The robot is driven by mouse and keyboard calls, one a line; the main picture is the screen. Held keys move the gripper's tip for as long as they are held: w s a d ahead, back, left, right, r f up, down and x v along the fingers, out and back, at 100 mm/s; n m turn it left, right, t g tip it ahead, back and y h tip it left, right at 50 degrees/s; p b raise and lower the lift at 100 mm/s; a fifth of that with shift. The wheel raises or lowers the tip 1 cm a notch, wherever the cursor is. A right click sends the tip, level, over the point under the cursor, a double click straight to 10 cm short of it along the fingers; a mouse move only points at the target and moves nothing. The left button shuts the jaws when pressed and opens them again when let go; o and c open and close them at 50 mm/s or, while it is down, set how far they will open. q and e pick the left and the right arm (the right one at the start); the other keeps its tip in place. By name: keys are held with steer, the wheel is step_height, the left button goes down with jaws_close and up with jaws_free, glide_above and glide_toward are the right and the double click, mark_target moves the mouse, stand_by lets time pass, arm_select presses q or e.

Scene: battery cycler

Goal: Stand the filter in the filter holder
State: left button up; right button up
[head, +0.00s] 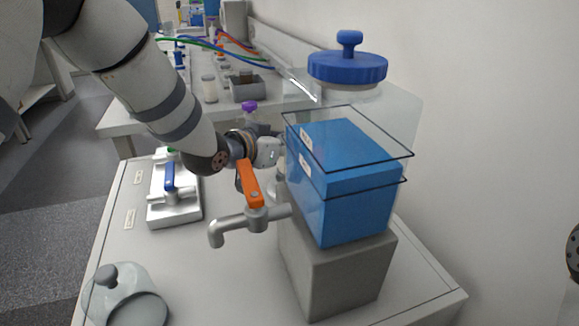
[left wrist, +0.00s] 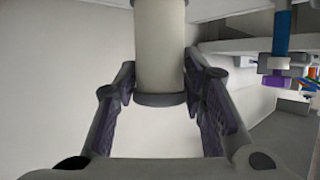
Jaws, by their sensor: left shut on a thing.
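In the left wrist view, my left gripper (left wrist: 160,82) is shut on a pale cylinder, which I take to be the filter (left wrist: 160,45). The cylinder has a dark grey band at its near end (left wrist: 160,99). One finger presses on each side just above this band. The filter's far end is cut off by the top of that view. In the head view, my left arm reaches to just left of the clear tank, and I cannot make out the fingertips or the filter there. I cannot clearly identify the filter holder.
The clear tank with blue contents (head: 345,205) stands on a grey block (head: 340,275). An orange-handled tap (head: 254,186) sticks out in front. A blue-lidded jar (head: 347,68) stands behind. A blue-handled valve unit (head: 172,200) and a pale lidded vessel (head: 125,297) are at left.

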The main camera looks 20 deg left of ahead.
mark_target(281, 162)
arm_select(q)
steer(key=shift+f, duration=1.95)
steer(key=shift+f, duration=0.15)
steer(key=o, duration=1.1)
steer(key=shift+o, duration=0.2)
